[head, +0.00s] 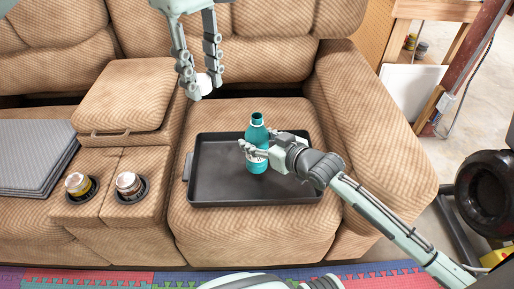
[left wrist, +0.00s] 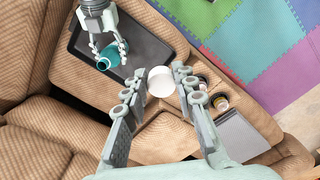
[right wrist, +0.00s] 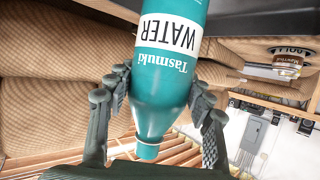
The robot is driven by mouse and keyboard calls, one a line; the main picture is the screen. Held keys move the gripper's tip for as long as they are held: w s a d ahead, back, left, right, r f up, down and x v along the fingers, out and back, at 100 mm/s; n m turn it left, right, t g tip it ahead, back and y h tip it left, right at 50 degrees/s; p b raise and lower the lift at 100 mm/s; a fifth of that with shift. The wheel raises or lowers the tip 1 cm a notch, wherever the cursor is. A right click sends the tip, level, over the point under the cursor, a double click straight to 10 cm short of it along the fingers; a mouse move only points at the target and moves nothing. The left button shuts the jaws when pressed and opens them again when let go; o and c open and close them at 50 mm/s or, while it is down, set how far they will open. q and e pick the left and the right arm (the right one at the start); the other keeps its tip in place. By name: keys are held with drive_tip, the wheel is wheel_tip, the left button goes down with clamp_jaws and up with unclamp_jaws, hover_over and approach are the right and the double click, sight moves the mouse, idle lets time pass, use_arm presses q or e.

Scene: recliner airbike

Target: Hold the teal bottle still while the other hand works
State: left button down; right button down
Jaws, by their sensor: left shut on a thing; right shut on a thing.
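The teal bottle (head: 257,134), labelled "Tasmuki WATER" in the right wrist view (right wrist: 168,70), stands upright at the black tray (head: 215,190) on the recliner seat. Its top shows a dark opening in the head view. My right gripper (head: 250,150) is shut around the bottle's body, a finger on each side. My left gripper (head: 202,86) is shut on a small white round piece (left wrist: 161,82), maybe a cap, held in the air left of and above the bottle. The bottle also shows in the left wrist view (left wrist: 108,57).
Two jars (head: 78,184) (head: 129,184) sit in the console cup holders left of the tray. A folded grey cloth (head: 35,158) lies at far left. The recliner's right armrest (head: 365,130) lies beneath my right arm. Most of the tray is bare.

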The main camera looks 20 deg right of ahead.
drive_tip(key=shift+f, duration=1.6)
drive_tip(key=shift+f, duration=0.2)
drive_tip(key=c, duration=0.6)
unclamp_jaws()
drive_tip(key=shift+r, duration=0.15)
